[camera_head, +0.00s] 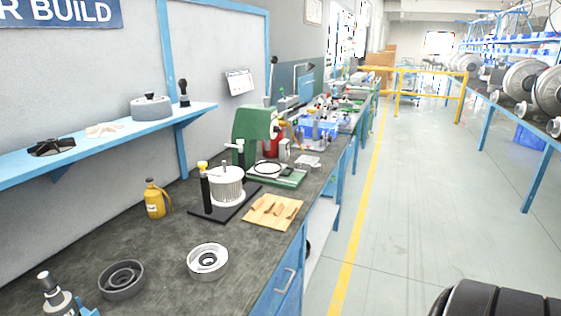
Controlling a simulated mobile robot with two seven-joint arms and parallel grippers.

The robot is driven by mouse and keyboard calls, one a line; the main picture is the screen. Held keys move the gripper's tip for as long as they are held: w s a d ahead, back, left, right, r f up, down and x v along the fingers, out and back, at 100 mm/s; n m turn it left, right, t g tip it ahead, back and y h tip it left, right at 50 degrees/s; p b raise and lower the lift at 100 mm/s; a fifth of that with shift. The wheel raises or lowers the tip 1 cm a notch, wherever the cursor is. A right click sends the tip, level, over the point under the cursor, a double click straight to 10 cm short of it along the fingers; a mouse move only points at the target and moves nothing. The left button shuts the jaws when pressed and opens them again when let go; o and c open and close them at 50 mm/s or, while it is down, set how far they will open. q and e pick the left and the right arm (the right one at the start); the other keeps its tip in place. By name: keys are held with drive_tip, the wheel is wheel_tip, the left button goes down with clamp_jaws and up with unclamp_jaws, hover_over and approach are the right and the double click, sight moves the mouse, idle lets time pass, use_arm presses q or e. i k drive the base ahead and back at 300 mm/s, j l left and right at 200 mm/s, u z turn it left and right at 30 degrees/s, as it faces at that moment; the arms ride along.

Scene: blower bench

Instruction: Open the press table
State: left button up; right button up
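A green press (252,124) stands on the grey workbench, in the middle of the head view. A dark upright lever rises at its back. Its low green base (291,180) carries a dark ring on a pale plate. From here I cannot tell whether any part of the press table is open or shut. Neither of my grippers shows in this view.
In front of the press stand a white ribbed cylinder (227,187) on a black stand and a tan wooden block (272,212).

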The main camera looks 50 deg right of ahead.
sight(272, 170)
drive_tip(key=i+l, duration=0.1)
drive_tip(key=l, duration=0.3)
drive_tip(key=i+l, duration=0.15)
drive_tip(key=l, duration=0.25)
drive_tip(key=i+l, duration=0.1)
drive_tip(key=l, duration=0.25)
drive_tip(key=i+l, duration=0.1)
drive_tip(key=l, duration=0.3)
drive_tip(key=i+l, duration=0.15)
drive_tip(key=l, duration=0.25)
